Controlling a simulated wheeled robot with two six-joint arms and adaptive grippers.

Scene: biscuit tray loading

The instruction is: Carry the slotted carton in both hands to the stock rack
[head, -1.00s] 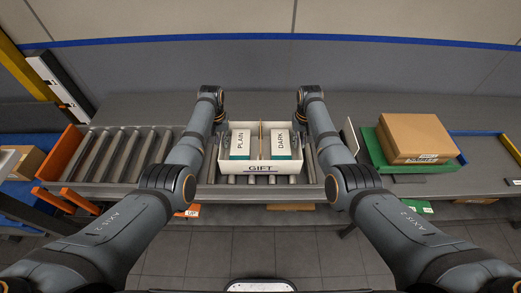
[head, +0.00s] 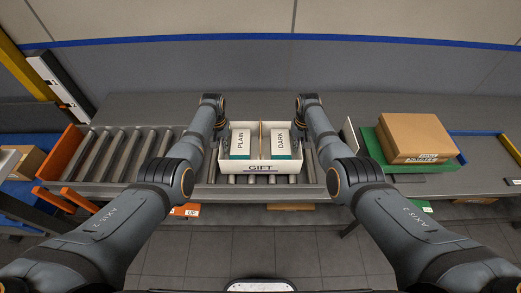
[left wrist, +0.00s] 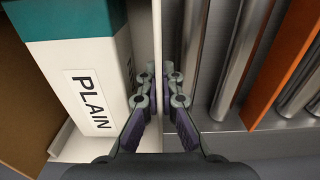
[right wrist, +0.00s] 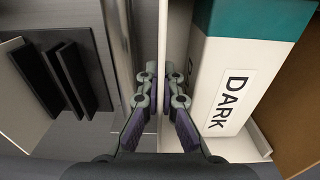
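The white slotted carton (head: 262,167), marked GIFT, is upright at the middle of the roller conveyor. A brown divider splits it; a PLAIN box (head: 240,144) stands in the left compartment and a DARK box (head: 281,144) in the right. My left gripper (left wrist: 161,88) is shut on the carton's left wall, a finger on each side. My right gripper (right wrist: 165,88) is shut on the right wall likewise. Both grippers are mostly hidden by my arms in the head view. I cannot tell whether the carton is clear of the rollers. I cannot identify the stock rack for sure.
The roller conveyor (head: 118,155) runs left to an orange end plate (head: 62,152). A brown cardboard box (head: 416,137) sits on a green tray (head: 376,150) at right. A blue-edged bay (head: 490,150) lies beyond it. The grey bench behind the carton is clear.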

